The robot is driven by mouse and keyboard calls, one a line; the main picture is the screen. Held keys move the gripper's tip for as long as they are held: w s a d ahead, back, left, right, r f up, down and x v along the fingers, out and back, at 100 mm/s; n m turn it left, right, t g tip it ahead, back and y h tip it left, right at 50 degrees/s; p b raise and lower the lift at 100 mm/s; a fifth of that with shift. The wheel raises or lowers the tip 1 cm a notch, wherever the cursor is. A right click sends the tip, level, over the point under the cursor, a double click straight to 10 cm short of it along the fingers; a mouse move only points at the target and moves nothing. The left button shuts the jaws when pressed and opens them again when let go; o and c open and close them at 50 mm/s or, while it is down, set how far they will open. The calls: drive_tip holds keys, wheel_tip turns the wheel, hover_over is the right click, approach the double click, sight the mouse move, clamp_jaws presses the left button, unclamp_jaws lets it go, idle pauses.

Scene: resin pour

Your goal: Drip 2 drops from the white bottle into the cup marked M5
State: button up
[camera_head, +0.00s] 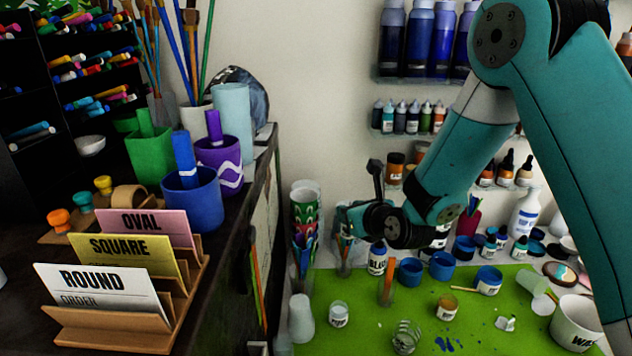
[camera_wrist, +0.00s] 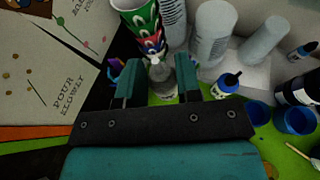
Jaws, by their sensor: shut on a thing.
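My gripper (camera_head: 347,218) hangs above the back left of the green mat. In the wrist view its two fingers (camera_wrist: 158,78) are closed around a pale bottle (camera_wrist: 160,73), which looks grey-white in the shade. In the head view the gripper and wrist largely hide the bottle. A small clear cup with a white label (camera_head: 338,314) stands on the mat below. An amber-filled cup with a label (camera_head: 446,308) stands farther right. The lettering on both is too small to read, so I cannot tell which cup is M5.
A dark-capped bottle (camera_head: 377,258) and blue cups (camera_head: 410,271) stand close to my gripper's right. A tall stack of patterned cups (camera_head: 305,215) is at its left. A glass jar (camera_head: 406,338) is at the mat's front. A white waste tub (camera_head: 577,322) stands at right.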

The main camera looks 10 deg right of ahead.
drive_tip(key=s+d+f+n+g+y+b, duration=0.1)
drive_tip(key=s+d+f+n+g+y, duration=0.1)
drive_tip(key=s+d+f, duration=0.3)
drive_tip(key=s+d+f+n+g+y+b, duration=0.1)
drive_tip(key=s+d+f+n+g+y, duration=0.2)
drive_tip(key=f, duration=0.8)
drive_tip(key=s+d+n+y, duration=0.2)
drive_tip(key=s, duration=0.1)
drive_tip(key=shift+s+f+n, duration=0.15)
drive_tip(key=shift+s+n, duration=0.15)
idle(0.4)
